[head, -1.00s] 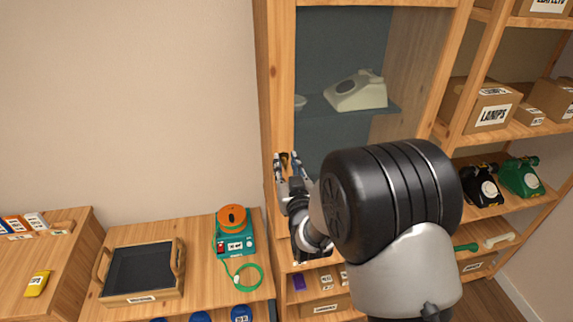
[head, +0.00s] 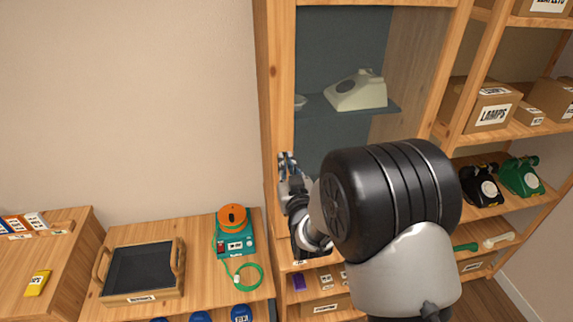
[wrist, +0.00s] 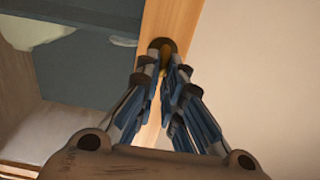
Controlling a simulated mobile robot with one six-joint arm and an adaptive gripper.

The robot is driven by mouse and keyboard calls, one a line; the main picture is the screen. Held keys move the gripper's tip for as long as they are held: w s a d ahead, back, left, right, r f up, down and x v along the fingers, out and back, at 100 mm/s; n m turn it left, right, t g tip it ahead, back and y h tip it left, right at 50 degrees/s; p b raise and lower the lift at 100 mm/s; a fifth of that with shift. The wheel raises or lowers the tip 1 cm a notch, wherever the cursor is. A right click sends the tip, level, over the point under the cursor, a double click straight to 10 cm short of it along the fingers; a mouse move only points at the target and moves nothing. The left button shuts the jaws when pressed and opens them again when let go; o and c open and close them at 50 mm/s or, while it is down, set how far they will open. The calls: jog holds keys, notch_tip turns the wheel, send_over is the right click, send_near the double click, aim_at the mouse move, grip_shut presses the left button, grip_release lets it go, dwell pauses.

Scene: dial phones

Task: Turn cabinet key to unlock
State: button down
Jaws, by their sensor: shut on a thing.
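The wooden cabinet (head: 283,100) has a tall glass front, and its left frame post carries the lock. In the wrist view a dark round lock plate (wrist: 165,46) sits on the wooden post (wrist: 172,20). A bit of the brass-coloured key (wrist: 161,78) shows between the fingers just in front of it; most of the key is hidden. My gripper (head: 287,157) is at the post, its fingertips (wrist: 164,68) drawn together on the key. From the head view the fingers and my wrist cover the lock. The key's angle cannot be told.
A cream dial phone (head: 357,91) stands on a shelf behind the glass. A teal device with an orange top (head: 233,230) and a wooden tray (head: 140,273) are on the lower bench at left. Open shelves with black (head: 481,186) and green phones (head: 521,177) stand at right.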

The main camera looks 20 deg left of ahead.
jog(key=shift+f+m+b, duration=0.1)
jog(key=shift+m+b, duration=0.4)
jog(key=shift+b, duration=0.25)
jog(key=m+b, duration=0.1)
jog(key=b, duration=0.1)
jog(key=m+b, duration=0.1)
jog(key=b, duration=0.1)
jog(key=m+b, duration=0.1)
jog(key=b, duration=0.1)
jog(key=shift+w+d+f+m, duration=0.15)
jog(key=shift+d+f+m, duration=0.1)
jog(key=shift+m, duration=0.15)
jog(key=shift+w+d+f+m+b, duration=0.1)
jog(key=shift+m+b, duration=1.75)
jog(key=shift+m, duration=0.3)
jog(key=shift+w+d+f+m+b, duration=0.1)
jog(key=shift+d+m+b, duration=0.05)
jog(key=shift+m+b, duration=1.9)
jog(key=shift+d+f+m+b, duration=0.1)
jog(key=shift+m+b, duration=1.6)
jog(key=shift+m, duration=0.9)
jog(key=c, duration=1.7)
grip_release()
